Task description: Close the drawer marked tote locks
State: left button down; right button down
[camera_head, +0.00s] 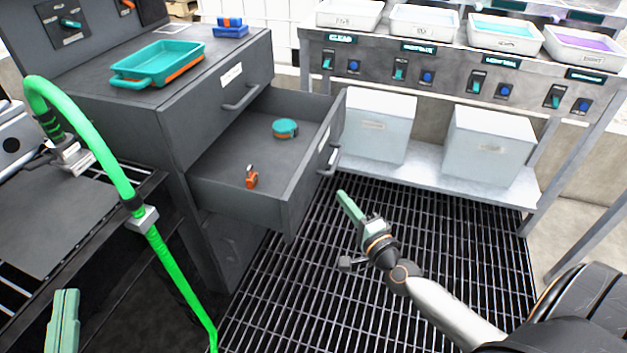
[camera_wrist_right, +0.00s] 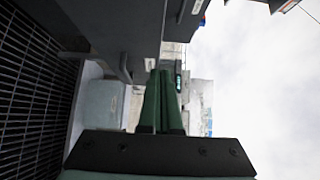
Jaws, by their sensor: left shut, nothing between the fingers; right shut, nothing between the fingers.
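The lower drawer (camera_head: 240,195) of the dark grey cabinet stands pulled out, with a teal round item (camera_head: 285,128) and a small orange item (camera_head: 251,177) inside. Its front has a white label, too small to read, and a bar handle (camera_head: 331,162). My right gripper (camera_head: 350,207) is shut and empty, in front of the drawer front and apart from it. The right wrist view shows its green fingers together (camera_wrist_right: 161,100), with a grey front and a handle (camera_wrist_right: 124,66) beyond at left. My left gripper (camera_head: 64,320) is shut and empty at bottom left, away from the drawer.
The upper drawer (camera_head: 215,100) is closed. A teal tray (camera_head: 158,64) sits on the cabinet top. A green hose (camera_head: 110,165) runs down at left. A bench with grey bins (camera_head: 488,145) stands behind at right. The grated floor (camera_head: 440,240) before the drawer is clear.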

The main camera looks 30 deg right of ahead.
send_near(306, 168)
jog(key=w+d, duration=0.3)
pick_arm(q)
jog(key=shift+r, duration=0.1)
pick_arm(e)
jog(key=shift+w+a+r, duration=0.15)
jog(key=shift+w+a, duration=1.15)
jog(key=shift+w, duration=0.1)
